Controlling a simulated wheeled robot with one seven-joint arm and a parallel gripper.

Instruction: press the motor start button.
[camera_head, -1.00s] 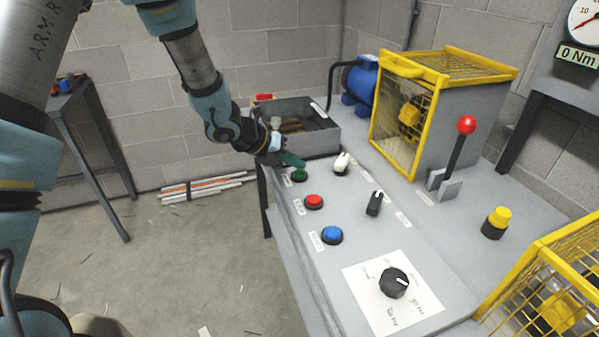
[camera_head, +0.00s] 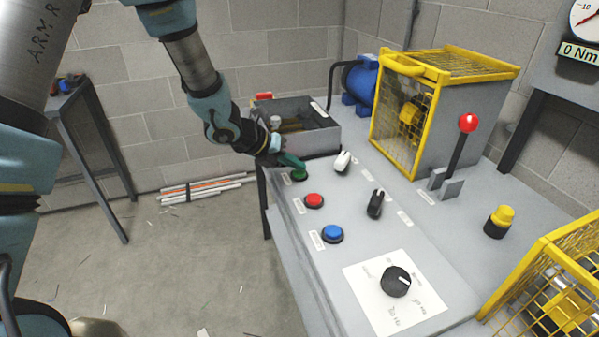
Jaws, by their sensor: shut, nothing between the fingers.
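The green button (camera_head: 299,175) is the farthest of the three round buttons along the left edge of the grey bench; its label cannot be read, so I cannot confirm it is the motor start button. My gripper (camera_head: 297,164) is shut, with its green fingertips right above the green button. The tips overlap the button's far side in this view, and I cannot tell whether they touch it. A red button (camera_head: 314,200) and a blue button (camera_head: 332,234) sit nearer on the same edge.
A white switch (camera_head: 343,161) and a black switch (camera_head: 375,204) stand right of the buttons. A grey bin (camera_head: 325,140) stands behind my gripper. A yellow guard cage (camera_head: 425,70), blue motor (camera_head: 360,83) and red-knobbed lever (camera_head: 458,150) are farther right.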

